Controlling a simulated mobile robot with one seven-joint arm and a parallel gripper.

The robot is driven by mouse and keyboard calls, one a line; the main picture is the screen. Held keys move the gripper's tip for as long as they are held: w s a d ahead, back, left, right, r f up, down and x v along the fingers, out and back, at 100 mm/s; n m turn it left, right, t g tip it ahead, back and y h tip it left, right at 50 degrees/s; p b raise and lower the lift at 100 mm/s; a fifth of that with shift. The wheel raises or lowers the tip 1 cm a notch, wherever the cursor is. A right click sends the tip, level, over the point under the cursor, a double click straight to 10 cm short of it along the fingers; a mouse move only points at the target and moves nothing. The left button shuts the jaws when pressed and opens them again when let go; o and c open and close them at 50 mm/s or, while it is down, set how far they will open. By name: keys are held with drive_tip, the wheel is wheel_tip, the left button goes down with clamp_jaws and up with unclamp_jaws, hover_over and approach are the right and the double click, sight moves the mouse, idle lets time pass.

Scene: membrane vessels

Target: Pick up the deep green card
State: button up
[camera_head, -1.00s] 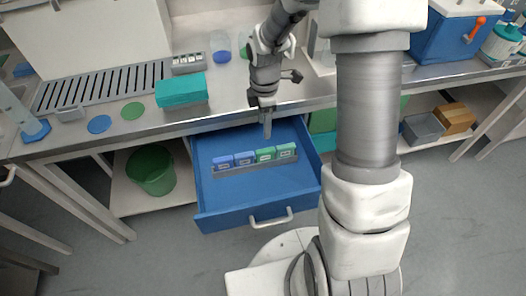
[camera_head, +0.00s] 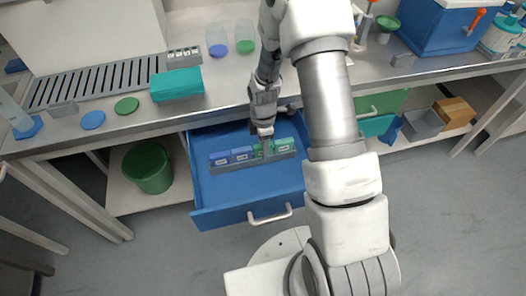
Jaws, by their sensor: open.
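A row of small labelled cards stands in a grey rack (camera_head: 228,172) inside the open blue drawer (camera_head: 250,192). From left to right they are a blue card (camera_head: 219,158), another blue card (camera_head: 242,154), a green card (camera_head: 258,151) and another green card (camera_head: 285,146). I cannot tell for certain which green is deeper. My gripper (camera_head: 266,150) is open and points down over the left green card, covering part of it. Whether the fingers are around the card or above it I cannot tell.
The drawer's walls and front with its handle (camera_head: 269,217) surround the rack, and the drawer floor in front of it is clear. The bench edge (camera_head: 130,127) lies just behind. A teal box (camera_head: 177,84) and a green disc (camera_head: 127,105) sit on the bench.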

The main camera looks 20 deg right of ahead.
drive_tip(key=shift+f, duration=0.25)
clamp_jaws()
drive_tip(key=shift+r, duration=0.15)
